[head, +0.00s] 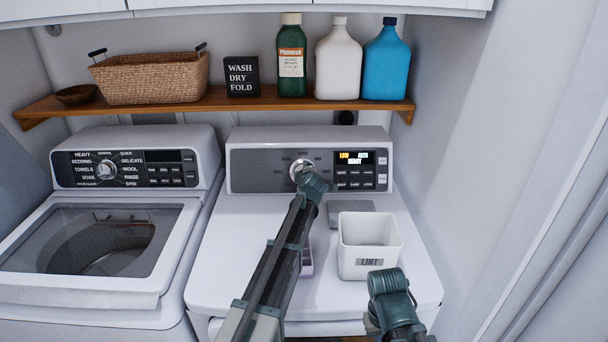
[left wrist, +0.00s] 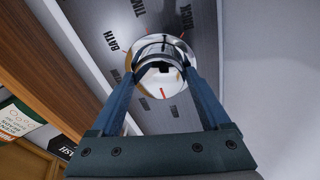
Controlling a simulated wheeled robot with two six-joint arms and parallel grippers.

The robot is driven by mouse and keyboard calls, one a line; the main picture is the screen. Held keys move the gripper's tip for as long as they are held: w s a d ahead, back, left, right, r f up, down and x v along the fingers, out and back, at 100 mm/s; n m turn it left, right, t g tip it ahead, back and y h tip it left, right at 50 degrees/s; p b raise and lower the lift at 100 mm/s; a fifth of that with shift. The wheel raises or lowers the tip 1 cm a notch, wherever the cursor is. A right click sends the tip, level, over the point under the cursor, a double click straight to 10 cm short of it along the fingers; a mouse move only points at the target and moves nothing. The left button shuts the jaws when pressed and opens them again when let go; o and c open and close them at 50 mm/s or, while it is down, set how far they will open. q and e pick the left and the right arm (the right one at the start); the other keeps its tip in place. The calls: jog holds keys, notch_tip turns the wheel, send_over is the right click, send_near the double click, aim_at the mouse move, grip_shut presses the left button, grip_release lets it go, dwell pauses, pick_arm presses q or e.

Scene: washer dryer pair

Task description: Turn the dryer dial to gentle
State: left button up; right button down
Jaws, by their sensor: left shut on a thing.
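In the left wrist view, the two blue fingers (left wrist: 160,75) are shut on the round metallic dial (left wrist: 160,48). Red marks show at its upper right and lower edge. Labels such as BATH and TIME are partly readable around it; I cannot make out "gentle". My right gripper (head: 390,294) is low at the front right, its fingers not clearly visible.
The washer (head: 174,235) stands left. A white LINT bin (head: 356,262) sits on the dryer, near a flat grey panel (head: 352,206). A shelf (head: 225,103) above holds a basket (head: 150,78), sign (head: 241,76) and bottles (head: 338,62). A wall bounds the right.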

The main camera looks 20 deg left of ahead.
dwell(0.4)
pick_arm(q)
jog(key=o, duration=1.2)
jog(key=shift+p+v, duration=2.6)
jog(key=shift+v, duration=4.3)
